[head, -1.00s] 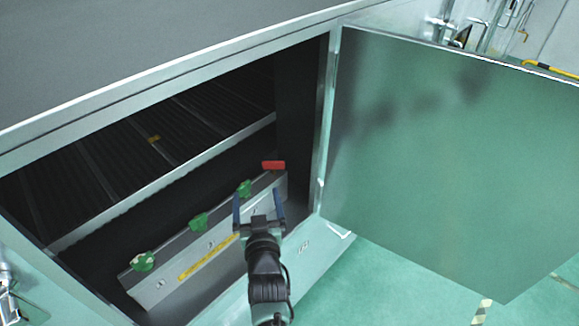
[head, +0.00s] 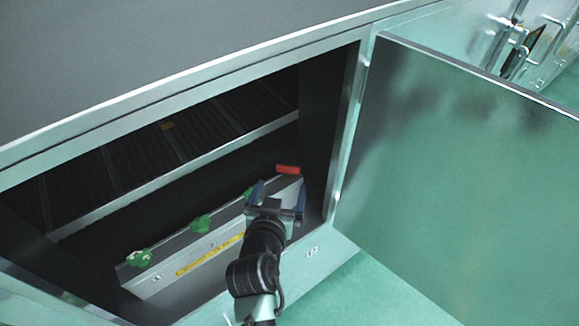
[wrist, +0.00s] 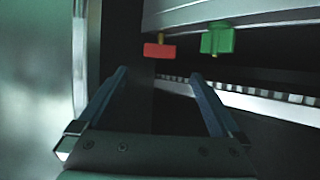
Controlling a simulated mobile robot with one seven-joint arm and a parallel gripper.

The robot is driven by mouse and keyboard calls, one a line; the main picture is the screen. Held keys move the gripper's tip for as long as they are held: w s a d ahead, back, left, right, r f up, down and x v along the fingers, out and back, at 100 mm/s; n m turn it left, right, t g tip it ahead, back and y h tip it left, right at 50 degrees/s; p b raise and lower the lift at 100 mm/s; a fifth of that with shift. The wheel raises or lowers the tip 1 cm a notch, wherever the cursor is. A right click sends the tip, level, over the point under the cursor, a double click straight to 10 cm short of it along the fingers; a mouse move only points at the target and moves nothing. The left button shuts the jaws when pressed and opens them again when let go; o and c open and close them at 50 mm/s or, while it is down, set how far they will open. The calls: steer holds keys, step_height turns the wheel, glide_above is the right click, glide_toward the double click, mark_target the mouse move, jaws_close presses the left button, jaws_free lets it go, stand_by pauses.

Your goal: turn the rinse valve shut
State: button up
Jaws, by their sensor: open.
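A grey valve panel (head: 215,245) inside the open cabinet carries several green knobs, at left (head: 139,258), middle (head: 201,223) and right (head: 249,192), and a red handle (head: 288,170) at its right end. I cannot read which one is the rinse valve. My gripper (head: 278,188) is open and empty in front of the panel's right end, just below the red handle and partly covering the right green knob. In the wrist view, the red handle (wrist: 160,50) lies beyond and between the blue fingertips (wrist: 158,73), apart from them. A green knob (wrist: 217,40) is to its right.
The cabinet door (head: 465,180) stands open on the right, and the opening's frame post (head: 350,140) is close to the right of my gripper. A metal rail (head: 180,175) crosses the dark interior behind the panel. A yellow strip (head: 210,255) marks the panel front.

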mark_target(288, 168)
steer(key=x, duration=0.9)
steer(key=shift+w+f+p, duration=0.1)
steer(key=shift+w+p, duration=0.1)
steer(key=shift+p, duration=0.1)
steer(key=shift+f, duration=0.1)
steer(key=c, duration=1.3)
